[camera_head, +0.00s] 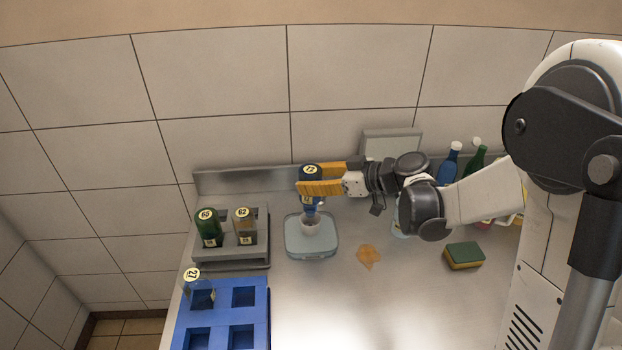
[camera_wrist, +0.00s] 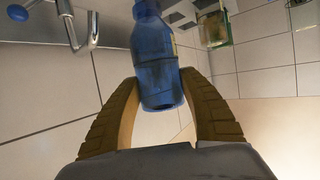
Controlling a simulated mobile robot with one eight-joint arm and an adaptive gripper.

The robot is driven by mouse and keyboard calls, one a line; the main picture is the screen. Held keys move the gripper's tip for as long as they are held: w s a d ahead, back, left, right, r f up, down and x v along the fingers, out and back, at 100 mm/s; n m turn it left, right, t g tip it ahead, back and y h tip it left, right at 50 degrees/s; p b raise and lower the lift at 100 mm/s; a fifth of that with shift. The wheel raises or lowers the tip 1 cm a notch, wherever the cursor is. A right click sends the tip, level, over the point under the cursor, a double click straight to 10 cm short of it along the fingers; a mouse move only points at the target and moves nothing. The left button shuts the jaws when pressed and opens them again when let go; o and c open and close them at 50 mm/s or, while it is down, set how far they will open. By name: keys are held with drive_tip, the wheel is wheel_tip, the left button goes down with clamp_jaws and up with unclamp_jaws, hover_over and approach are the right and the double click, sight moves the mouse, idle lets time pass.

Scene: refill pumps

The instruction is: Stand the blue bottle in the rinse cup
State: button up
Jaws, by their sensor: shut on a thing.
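The blue bottle (camera_head: 311,172), with a round 72 label on its upward end, is held roughly upright. My gripper (camera_head: 309,180) is shut on it, with yellow fingers on either side. In the wrist view the bottle (camera_wrist: 158,60) sits between the fingers of my gripper (camera_wrist: 160,78), its narrower end pointing away from my palm.
A grey rack (camera_head: 233,257) on the left holds a green bottle (camera_head: 208,228) and a clear brownish bottle (camera_head: 245,228). A blue tray (camera_head: 222,325) with square wells is in front. An orange stain (camera_head: 368,257) and a sponge (camera_head: 464,255) lie to the right. Other bottles stand behind my arm.

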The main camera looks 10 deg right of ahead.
sight(320, 196)
drive_tip(key=shift+f, duration=0.15)
drive_tip(key=shift+f+b, duration=1.2)
drive_tip(key=shift+f, duration=0.1)
drive_tip(key=shift+f, duration=0.1)
drive_tip(key=shift+f+b, duration=0.7)
drive_tip(key=shift+b, duration=0.05)
drive_tip(key=shift+f+b, duration=0.55)
drive_tip(key=shift+f, duration=0.1)
drive_tip(key=o, duration=1.3)
